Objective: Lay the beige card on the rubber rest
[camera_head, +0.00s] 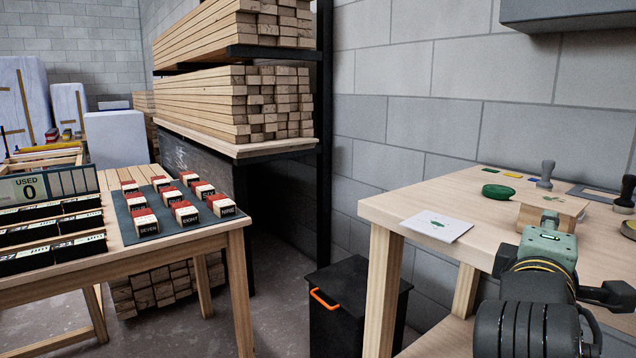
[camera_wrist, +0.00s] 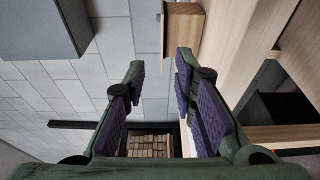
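My gripper (camera_wrist: 158,78) is open in the wrist view, its purple-padded fingers apart with nothing between them. In the head view my gripper (camera_head: 549,226) is over the right-hand table (camera_head: 390,208), in front of a small wooden block or stand (camera_head: 567,205). I cannot pick out a clearly beige card. A pale, nearly white card (camera_head: 450,231) with a green mark lies at the table's front left corner, left of my gripper. A dark frame-like flat piece (camera_head: 581,191) lies at the back right; I cannot tell whether it is the rubber rest.
A green oval pad (camera_head: 498,192), small coloured cards (camera_head: 512,175) and dark-handled stamps (camera_head: 545,176) are behind my gripper. A black bin (camera_head: 350,325) stands below. The left table (camera_head: 190,243) holds several labelled blocks on a dark mat. Timber racks (camera_head: 245,140) stand behind.

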